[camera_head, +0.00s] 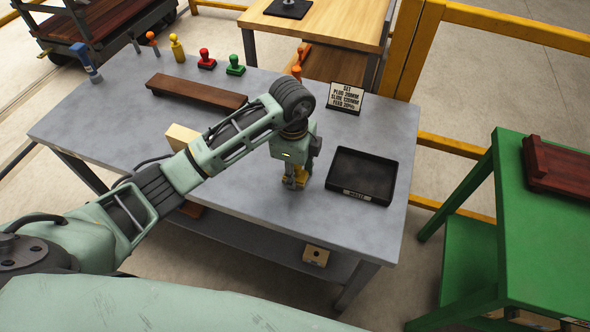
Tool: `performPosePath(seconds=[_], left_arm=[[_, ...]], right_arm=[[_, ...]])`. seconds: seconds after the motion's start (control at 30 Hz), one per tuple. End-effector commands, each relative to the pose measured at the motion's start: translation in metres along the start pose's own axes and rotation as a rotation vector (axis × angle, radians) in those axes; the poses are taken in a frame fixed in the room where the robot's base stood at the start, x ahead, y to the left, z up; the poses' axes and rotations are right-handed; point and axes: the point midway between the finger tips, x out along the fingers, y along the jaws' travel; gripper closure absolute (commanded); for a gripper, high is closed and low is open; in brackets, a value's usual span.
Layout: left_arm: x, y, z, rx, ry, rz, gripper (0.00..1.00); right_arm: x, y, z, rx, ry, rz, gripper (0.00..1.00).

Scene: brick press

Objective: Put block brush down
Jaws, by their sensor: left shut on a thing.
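My left gripper (296,184) points down over the grey table, just left of the black tray. It is shut on a small yellow-orange thing (301,174), which I take to be the block brush. Most of it is hidden by the fingers, and I cannot tell whether it touches the tabletop. The grey table (240,183) lies under my left arm. My right gripper is not in view.
A black labelled tray (361,176) and a small sign (346,98) stand at the right. A brown plank (196,91), a pale block (181,136) and red (206,60) and green (235,65) stamps lie farther left. The front right corner is clear.

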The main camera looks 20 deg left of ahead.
Motion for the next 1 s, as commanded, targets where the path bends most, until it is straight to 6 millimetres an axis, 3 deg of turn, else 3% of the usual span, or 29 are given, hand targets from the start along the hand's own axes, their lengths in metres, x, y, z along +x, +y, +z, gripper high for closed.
performPosePath(seconds=[0.27, 0.3, 0.5, 0.8, 1.0], left_arm=[[0.004, 0.0, 0.0, 0.0, 0.0, 0.0, 0.87], [0.003, 0.0, 0.0, 0.0, 0.0, -0.001, 0.63], [0.003, 0.0, 0.0, 0.0, 0.0, 0.0, 0.47], [0.001, 0.0, 0.0, 0.0, 0.0, -0.001, 0.47], [-0.022, -0.002, 0.0, 0.002, 0.001, -0.006, 0.47]], right_arm=[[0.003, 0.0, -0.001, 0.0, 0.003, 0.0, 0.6], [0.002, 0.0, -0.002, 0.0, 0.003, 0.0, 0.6], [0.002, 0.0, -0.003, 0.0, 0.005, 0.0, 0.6], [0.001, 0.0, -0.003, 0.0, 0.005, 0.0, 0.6], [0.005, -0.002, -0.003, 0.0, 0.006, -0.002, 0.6]])
